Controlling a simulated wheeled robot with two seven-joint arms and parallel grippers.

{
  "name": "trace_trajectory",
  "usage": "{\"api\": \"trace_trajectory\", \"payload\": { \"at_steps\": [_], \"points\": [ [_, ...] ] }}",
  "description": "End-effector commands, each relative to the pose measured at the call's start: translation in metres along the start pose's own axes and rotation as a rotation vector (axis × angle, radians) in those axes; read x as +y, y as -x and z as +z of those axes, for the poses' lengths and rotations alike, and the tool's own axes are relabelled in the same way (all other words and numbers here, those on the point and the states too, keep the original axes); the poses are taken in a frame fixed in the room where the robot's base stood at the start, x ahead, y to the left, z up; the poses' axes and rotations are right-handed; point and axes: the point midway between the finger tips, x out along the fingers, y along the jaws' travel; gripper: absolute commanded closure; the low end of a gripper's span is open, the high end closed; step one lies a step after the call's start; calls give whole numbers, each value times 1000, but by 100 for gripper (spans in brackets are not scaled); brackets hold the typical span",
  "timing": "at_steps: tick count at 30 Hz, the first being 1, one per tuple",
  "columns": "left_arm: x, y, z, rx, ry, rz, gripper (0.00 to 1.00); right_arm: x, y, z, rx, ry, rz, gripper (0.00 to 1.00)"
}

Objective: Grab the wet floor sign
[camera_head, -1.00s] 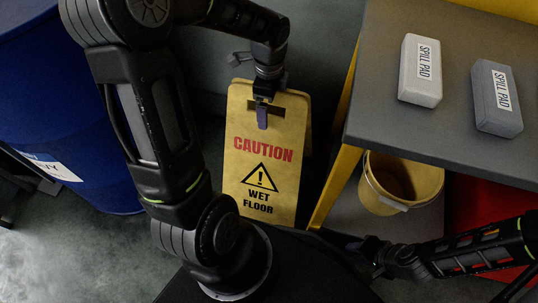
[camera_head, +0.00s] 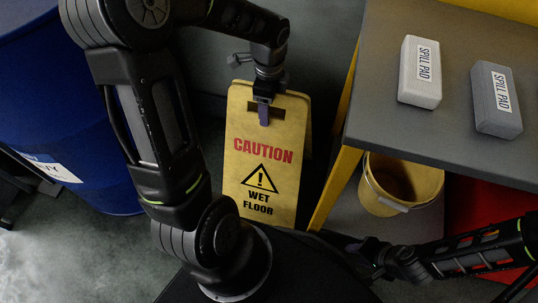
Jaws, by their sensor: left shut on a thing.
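The yellow wet floor sign (camera_head: 262,172) stands upright on the floor in the middle of the head view, with red "CAUTION" and black "WET FLOOR" lettering and a warning triangle. My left gripper (camera_head: 264,112) comes down onto its top edge from above and is shut on it at the handle slot. One finger shows in front of the slot; the other is hidden behind the sign. My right gripper (camera_head: 368,262) is low at the right, apart from the sign, below the table; its fingers are too dark to tell apart.
A blue barrel (camera_head: 50,100) stands at the left. A grey table (camera_head: 440,130) at the right carries a white spill pad (camera_head: 420,72) and a grey spill pad (camera_head: 496,99). A yellow bucket (camera_head: 400,185) sits beneath it. The table's yellow leg is close to the sign's right side.

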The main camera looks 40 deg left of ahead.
Motion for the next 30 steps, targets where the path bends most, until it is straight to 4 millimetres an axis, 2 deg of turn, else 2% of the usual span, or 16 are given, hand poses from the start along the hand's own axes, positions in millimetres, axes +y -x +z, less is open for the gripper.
{"api": "trace_trajectory", "payload": {
  "at_steps": [2, 19, 30],
  "points": [
    [0, 0, 0, 0, 0, 0, 53, 0, 0, 0, 0, 0, 0, 64],
    [0, 0, 0, 0, 0, 1, 100, 0, 0, 0, 0, 0, 0, 64],
    [-1, 6, 0, 1, 0, -3, 100, -1, 2, 0, 0, 0, 0, 64]
  ]
}}
